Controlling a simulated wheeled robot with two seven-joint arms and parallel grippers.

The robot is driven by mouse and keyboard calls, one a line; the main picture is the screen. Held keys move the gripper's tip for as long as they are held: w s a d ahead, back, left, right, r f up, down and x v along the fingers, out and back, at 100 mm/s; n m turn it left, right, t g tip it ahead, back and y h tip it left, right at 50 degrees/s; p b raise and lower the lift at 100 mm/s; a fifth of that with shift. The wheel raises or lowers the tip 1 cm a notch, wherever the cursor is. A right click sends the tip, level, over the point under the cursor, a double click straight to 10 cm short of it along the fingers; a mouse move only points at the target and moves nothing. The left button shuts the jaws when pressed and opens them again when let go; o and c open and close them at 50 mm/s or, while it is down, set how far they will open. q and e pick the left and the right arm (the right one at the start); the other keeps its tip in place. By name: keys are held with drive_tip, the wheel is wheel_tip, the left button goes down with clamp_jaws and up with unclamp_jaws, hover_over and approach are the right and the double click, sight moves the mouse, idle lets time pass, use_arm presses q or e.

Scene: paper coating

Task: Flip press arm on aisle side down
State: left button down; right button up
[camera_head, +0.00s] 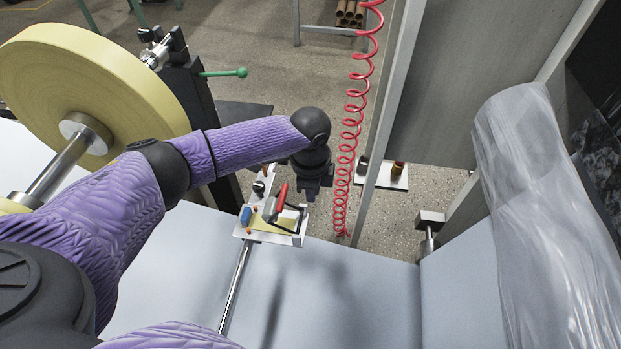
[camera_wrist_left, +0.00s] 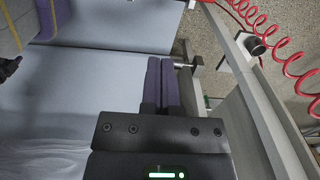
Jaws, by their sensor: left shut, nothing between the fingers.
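A small white plate (camera_head: 262,238) at the end of a metal rod carries a clamp-like part with a red handle (camera_head: 281,198) and a blue piece (camera_head: 246,215). The red handle is tilted upward. I cannot tell for sure whether this is the press arm on the aisle side. My left gripper (camera_head: 309,194) points down just right of and above the plate, apart from the handle as far as I can see. In the left wrist view the left gripper (camera_wrist_left: 161,62) has its fingers together, empty, over the pale sheet (camera_wrist_left: 100,70). My right gripper is not in view.
A red coiled hose (camera_head: 350,122) hangs right of my left gripper, beside a grey frame post (camera_head: 388,115). A large yellow roll (camera_head: 95,80) stands at the left. A metal block (camera_head: 430,222) sits at the sheet's right edge. Plastic wrap (camera_head: 530,190) covers something at right.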

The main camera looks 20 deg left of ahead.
use_arm(q)
drive_tip(key=a, duration=0.2)
drive_tip(key=s+a+f, duration=0.1)
drive_tip(key=shift+a, duration=0.35)
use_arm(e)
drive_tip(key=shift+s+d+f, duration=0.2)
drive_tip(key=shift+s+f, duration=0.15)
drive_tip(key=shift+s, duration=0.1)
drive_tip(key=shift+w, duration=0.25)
use_arm(q)
drive_tip(key=shift+s+a+h, duration=0.15)
drive_tip(key=shift+a+h, duration=0.25)
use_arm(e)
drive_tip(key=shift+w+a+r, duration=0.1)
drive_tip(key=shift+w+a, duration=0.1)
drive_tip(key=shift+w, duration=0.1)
